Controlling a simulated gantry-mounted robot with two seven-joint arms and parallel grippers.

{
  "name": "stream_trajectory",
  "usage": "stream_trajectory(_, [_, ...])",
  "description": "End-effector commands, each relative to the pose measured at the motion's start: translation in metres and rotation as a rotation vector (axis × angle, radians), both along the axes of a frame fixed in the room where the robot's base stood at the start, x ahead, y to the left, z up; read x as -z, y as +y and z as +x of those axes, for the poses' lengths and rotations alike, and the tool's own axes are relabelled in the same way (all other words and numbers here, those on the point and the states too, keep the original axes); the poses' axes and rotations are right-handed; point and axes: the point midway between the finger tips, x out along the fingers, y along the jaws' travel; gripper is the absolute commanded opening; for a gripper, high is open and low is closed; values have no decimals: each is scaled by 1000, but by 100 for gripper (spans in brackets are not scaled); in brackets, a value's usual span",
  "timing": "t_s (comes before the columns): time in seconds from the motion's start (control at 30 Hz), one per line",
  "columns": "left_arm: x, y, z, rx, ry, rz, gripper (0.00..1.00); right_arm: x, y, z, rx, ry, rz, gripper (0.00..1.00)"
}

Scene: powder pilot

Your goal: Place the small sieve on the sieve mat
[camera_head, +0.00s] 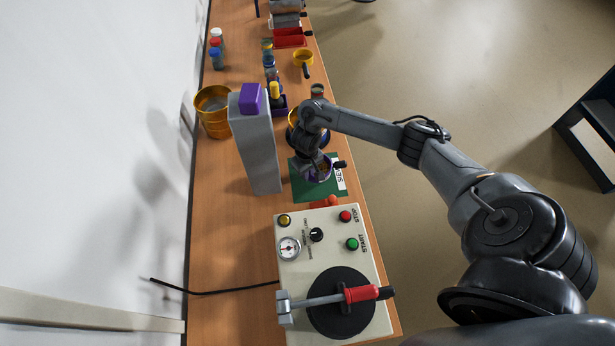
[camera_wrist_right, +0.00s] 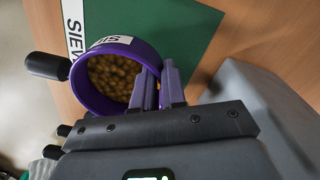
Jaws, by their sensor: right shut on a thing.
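The small sieve is a purple ring (camera_head: 322,176) with a black handle and a white label. It also shows in the right wrist view (camera_wrist_right: 78,86), with brown granular stuff visible inside the ring. My right gripper (camera_wrist_right: 160,86) is shut on the sieve's rim, opposite the handle. The sieve mat (camera_head: 302,188) is a green sheet with a white label strip; it also shows in the right wrist view (camera_wrist_right: 190,30). The sieve is over the mat, near its labelled edge. I cannot tell whether it touches the mat. My left gripper is not in view.
A grey column with a purple top (camera_head: 251,98) stands left of the mat. A cream control box (camera_head: 295,266) with buttons and a red-handled lever sits in front. A yellow bucket (camera_head: 213,122), bottles and a yellow sieve-like cup (camera_head: 303,57) stand farther back.

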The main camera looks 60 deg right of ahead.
Motion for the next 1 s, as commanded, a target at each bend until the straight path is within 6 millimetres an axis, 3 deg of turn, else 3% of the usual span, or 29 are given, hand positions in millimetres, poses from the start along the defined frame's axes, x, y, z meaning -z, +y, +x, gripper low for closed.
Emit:
stream_trajectory(0.17, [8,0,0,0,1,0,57,22,0,0,1,1,0,0])
stream_trajectory(0.57, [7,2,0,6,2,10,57,25,0,0,0,0,0,0])
stream_trajectory(0.6, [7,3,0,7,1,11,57,25,0,0,0,0,0,16])
stream_trajectory(0.73, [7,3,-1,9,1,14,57,25,0,0,0,0,0,35])
stream_trajectory(1.0, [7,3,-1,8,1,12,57,25,0,0,0,0,0,36])
